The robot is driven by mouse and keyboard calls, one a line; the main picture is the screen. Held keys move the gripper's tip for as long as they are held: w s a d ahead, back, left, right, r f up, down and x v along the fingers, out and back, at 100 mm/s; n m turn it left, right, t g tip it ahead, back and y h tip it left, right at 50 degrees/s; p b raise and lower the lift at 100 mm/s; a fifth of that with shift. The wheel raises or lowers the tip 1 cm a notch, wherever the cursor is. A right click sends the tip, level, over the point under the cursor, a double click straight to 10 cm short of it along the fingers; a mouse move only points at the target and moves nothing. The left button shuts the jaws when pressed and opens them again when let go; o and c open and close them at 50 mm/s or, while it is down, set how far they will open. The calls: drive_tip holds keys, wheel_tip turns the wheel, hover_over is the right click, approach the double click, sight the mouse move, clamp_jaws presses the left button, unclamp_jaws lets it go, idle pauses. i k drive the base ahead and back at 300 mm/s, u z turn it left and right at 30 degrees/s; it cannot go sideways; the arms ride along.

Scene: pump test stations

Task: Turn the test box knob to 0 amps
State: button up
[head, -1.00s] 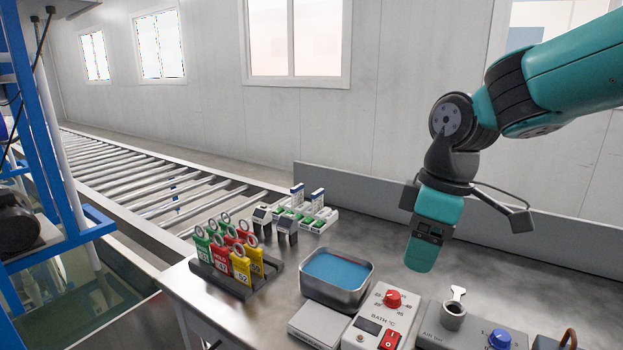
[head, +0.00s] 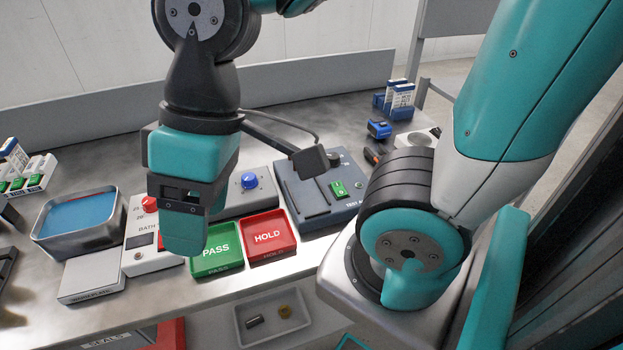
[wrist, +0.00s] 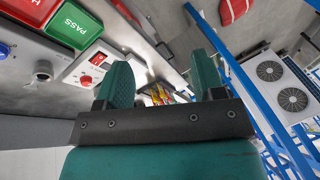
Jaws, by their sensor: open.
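The test box (head: 305,196) is a dark blue-grey unit on the bench, right of centre in the head view. Its dark knob (head: 333,159) is at the back of its top, partly behind my wrist camera's arm, so its setting cannot be read. My gripper (head: 186,240) hangs to the left of the test box, above the front of the bench and apart from the knob. In the wrist view its two teal fingers (wrist: 162,80) stand apart with nothing between them.
The bath control box (head: 139,262), blue water bath (head: 108,234) and blue-knobbed unit (head: 262,200) stand left. Blue and white boxes (head: 400,95) are behind at right.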

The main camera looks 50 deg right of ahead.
sight(334, 158)
drive_tip(key=u, duration=0.25)
drive_tip(key=k, duration=0.3)
drive_tip(key=z, duration=0.7)
drive_tip(key=i, duration=0.25)
drive_tip(key=z, duration=0.65)
